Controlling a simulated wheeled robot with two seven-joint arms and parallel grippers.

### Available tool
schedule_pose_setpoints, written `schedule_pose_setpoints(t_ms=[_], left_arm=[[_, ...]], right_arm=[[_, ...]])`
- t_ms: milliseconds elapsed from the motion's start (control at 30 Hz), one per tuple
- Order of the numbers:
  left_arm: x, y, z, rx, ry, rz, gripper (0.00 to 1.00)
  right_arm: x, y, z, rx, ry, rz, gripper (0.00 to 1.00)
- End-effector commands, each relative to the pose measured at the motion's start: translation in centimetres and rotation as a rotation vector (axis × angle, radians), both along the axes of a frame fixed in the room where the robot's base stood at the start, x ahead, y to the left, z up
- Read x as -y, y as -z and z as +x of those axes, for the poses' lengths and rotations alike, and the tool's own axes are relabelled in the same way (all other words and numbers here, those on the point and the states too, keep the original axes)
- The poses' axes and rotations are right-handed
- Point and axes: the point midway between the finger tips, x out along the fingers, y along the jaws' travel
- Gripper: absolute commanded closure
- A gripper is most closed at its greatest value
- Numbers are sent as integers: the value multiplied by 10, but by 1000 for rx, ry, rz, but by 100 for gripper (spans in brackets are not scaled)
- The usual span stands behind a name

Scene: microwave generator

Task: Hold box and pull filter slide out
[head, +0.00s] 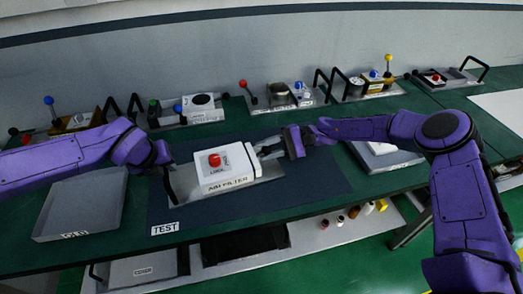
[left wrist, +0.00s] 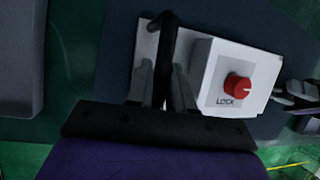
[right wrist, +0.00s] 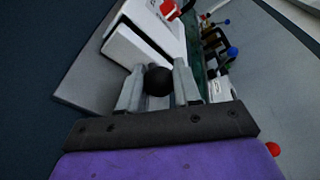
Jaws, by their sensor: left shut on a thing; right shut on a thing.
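The white box (head: 228,178), labelled AIR FILTER, sits on a grey metal plate (head: 265,190) on the dark mat. A red knob (head: 214,160) marked LOCK is on its top; the knob also shows in the left wrist view (left wrist: 237,87). My left gripper (head: 168,168) is shut on the black bar handle (left wrist: 168,50) at the plate's left end. My right gripper (head: 286,146) is at the box's right side, shut on a round black knob (right wrist: 158,81), apparently the filter slide's pull. The slide itself is mostly hidden by the box and fingers.
A grey tray (head: 80,208) lies left of the mat, and a TEST label (head: 165,228) is at the mat's front. A grey-white unit (head: 385,157) lies to the right. Several handled modules, such as one with a yellow knob (head: 388,58), line the back wall.

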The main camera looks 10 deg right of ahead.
Motion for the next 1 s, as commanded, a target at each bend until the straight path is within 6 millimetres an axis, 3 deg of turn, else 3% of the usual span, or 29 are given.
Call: schedule_pose_setpoints(t_ms=[200,333,500,767,800,867,1000], left_arm=[[-2,3,0,-5,-4,4,100],[-2,3,0,-6,-4,4,100],[-2,3,0,-7,-5,4,100],[-4,3,0,-6,-8,5,100],[-4,3,0,-6,-8,6,100],[-4,3,0,-8,-9,6,100],[-4,3,0,-7,-8,5,100]], right_arm=[[65,0,8,3,11,0,100],[93,0,10,3,8,-1,100],[109,0,11,2,6,-3,100],[112,0,11,2,8,-4,100],[112,0,11,2,9,-5,64],[112,0,11,2,9,-5,44],[110,0,11,2,5,-3,43]])
